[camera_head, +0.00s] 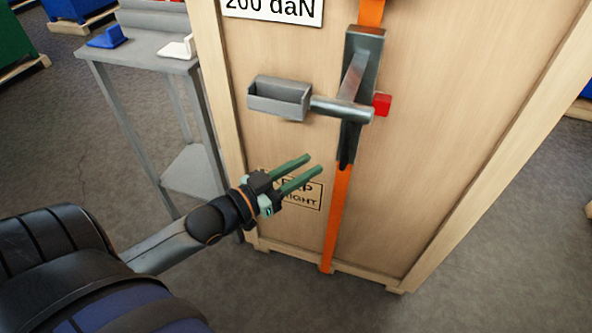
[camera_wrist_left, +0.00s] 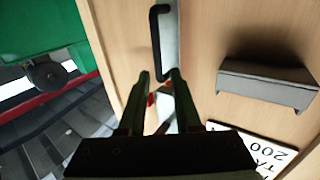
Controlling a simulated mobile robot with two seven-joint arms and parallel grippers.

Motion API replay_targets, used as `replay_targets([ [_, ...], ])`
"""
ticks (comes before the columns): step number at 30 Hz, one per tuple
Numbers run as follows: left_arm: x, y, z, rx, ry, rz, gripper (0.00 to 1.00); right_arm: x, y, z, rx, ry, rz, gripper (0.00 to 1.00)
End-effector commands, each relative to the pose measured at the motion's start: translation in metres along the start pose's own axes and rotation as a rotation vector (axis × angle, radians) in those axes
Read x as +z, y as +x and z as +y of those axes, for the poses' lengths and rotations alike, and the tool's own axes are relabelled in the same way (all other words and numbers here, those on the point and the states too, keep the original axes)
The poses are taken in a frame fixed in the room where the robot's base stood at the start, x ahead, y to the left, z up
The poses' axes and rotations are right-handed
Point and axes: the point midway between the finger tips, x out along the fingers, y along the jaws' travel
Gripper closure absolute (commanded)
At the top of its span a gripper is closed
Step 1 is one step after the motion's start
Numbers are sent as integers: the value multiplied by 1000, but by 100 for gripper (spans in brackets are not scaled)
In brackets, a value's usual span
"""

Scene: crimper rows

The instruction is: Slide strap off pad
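An orange strap (camera_head: 338,215) runs down the front of a wooden crate (camera_head: 440,140). A grey steel tool (camera_head: 362,60) lies over the strap, with a round metal bar (camera_head: 342,108) across it and a red block (camera_head: 382,104) at its right. Which part is the pad I cannot tell. My left gripper (camera_head: 314,163) has green fingers, apart and empty, in front of the crate, left of the strap and below the tool. The fingers also show apart in the left wrist view (camera_wrist_left: 160,72), with a black handle (camera_wrist_left: 154,40) beyond them. My right gripper is not in view.
A grey open box (camera_head: 279,98) juts from the crate left of the tool. A white sign (camera_head: 275,9) is above it. A grey stand (camera_head: 130,52) with blue and white wedge-shaped pieces is at the left.

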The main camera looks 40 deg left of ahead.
Motion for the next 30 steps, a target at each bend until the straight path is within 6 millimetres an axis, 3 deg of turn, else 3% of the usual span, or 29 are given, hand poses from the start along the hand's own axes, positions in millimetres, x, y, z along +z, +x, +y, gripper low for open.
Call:
replay_targets([
  [7,0,-18,0,0,-1,-1,68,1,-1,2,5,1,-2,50],
  [26,1,-20,0,-3,-2,-6,68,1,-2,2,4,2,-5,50],
  [30,26,-27,4,-49,-20,-122,68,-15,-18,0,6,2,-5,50],
])
